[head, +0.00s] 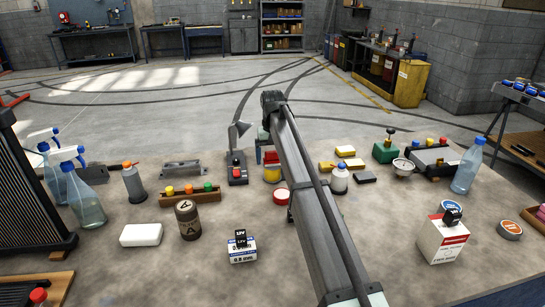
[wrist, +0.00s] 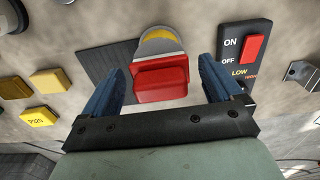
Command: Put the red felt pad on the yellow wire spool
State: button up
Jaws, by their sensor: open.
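The red felt pad (wrist: 162,82) is a thick red block between my fingers in the wrist view; in the head view its red (head: 271,157) shows just above the spool. The yellow wire spool (head: 272,174) stands upright mid-bench, left of my arm. In the wrist view its pale rim and yellow winding (wrist: 162,44) show past the pad's far edge, the rest hidden by the pad. The pad appears to lie on the spool's top, off-centre; exact contact is hard to see. My gripper (wrist: 163,72) is open, its blue fingers on either side of the pad.
A black ON/OFF switch box (wrist: 245,55) with a red rocker stands close to my right finger in the wrist view. Yellow blocks (wrist: 45,82) lie to the left there.

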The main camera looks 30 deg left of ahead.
aim_at(273, 152)
notch_tip(273, 152, up, 12)
dwell(0.6)
